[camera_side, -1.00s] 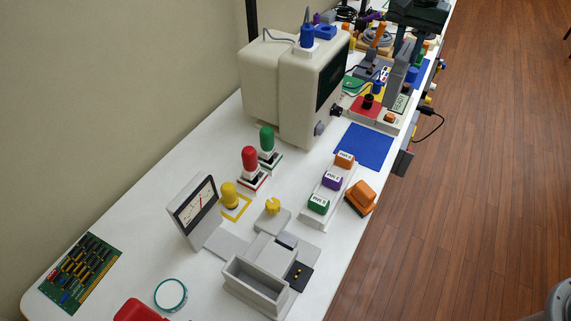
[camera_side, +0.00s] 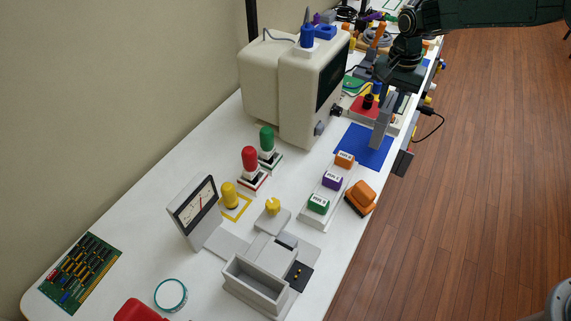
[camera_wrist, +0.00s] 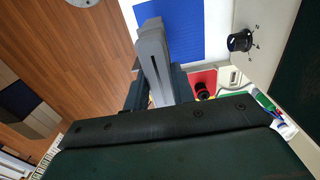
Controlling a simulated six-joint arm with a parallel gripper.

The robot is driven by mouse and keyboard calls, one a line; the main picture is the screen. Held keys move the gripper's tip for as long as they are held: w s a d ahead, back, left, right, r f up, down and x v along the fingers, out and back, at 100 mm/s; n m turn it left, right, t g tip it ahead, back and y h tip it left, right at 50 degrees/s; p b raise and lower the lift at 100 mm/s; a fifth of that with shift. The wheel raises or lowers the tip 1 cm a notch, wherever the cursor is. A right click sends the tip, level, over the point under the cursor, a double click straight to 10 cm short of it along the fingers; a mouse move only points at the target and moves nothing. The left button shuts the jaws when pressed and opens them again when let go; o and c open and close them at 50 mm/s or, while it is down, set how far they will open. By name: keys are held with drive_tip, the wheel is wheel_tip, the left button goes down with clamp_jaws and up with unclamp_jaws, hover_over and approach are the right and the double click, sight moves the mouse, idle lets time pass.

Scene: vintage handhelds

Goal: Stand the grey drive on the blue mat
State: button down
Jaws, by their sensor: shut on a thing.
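The grey drive (camera_side: 381,122) is a tall, narrow grey block held upright over the right part of the blue mat (camera_side: 352,144). My gripper (camera_side: 392,92) is shut on its upper part and reaches in from the back right. In the wrist view the drive (camera_wrist: 152,48) sticks out from between my gripper's dark jaws (camera_wrist: 155,88), with the blue mat (camera_wrist: 195,30) behind it. I cannot tell whether the drive's lower end touches the mat.
The cream monitor (camera_side: 300,85) stands left of the mat. A rack of labelled blocks (camera_side: 328,195) and an orange brush-like object (camera_side: 361,197) lie in front of it. A red pad with a black knob (camera_side: 367,104) is behind. The table's edge runs close on the right.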

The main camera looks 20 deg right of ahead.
drive_tip(key=shift+f, duration=2.25)
drive_tip(key=c, duration=1.2)
unclamp_jaws()
drive_tip(key=shift+o, duration=0.2)
wheel_tip(320, 180, up, 11)
drive_tip(key=shift+r, duration=0.65)
